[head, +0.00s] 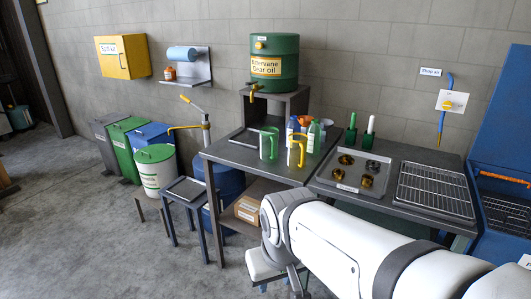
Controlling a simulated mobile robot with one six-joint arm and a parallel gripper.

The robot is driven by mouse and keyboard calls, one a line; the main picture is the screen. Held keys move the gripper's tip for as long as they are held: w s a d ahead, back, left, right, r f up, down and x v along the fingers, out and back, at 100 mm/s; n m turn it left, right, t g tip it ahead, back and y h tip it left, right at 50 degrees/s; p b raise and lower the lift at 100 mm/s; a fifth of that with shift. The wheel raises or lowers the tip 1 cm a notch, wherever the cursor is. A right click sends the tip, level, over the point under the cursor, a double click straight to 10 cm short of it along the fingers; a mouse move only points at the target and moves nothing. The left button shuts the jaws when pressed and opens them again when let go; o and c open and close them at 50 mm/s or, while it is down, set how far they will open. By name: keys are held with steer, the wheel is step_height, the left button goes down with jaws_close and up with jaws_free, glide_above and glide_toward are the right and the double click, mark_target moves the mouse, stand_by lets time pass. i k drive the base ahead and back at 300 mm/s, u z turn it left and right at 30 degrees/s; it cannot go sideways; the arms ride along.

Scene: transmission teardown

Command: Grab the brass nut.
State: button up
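I cannot pick out a brass nut for certain. A metal tray (348,186) on the right-hand bench holds several small round parts. Among them are a brass-coloured ring (346,160), a brass-coloured piece (338,174) and a darker brass-toned piece (366,181). They are too small to tell whether one is a nut. My white arm crosses the lower right, in front of the benches. My gripper's fingers do not show, so I cannot see whether they hold anything.
A wire rack (434,190) lies right of the tray. Left of it, jugs and bottles (313,136) stand on the bench near a green gear-oil drum (274,62). A blue cabinet (505,120) stands far right.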

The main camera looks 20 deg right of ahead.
mark_target(337, 174)
steer(key=z, duration=0.2)
steer(key=i, duration=1.45)
steer(key=z, duration=0.8)
steer(key=k, duration=0.75)
steer(key=z, duration=0.2)
steer(key=i, duration=0.85)
steer(key=u, duration=0.1)
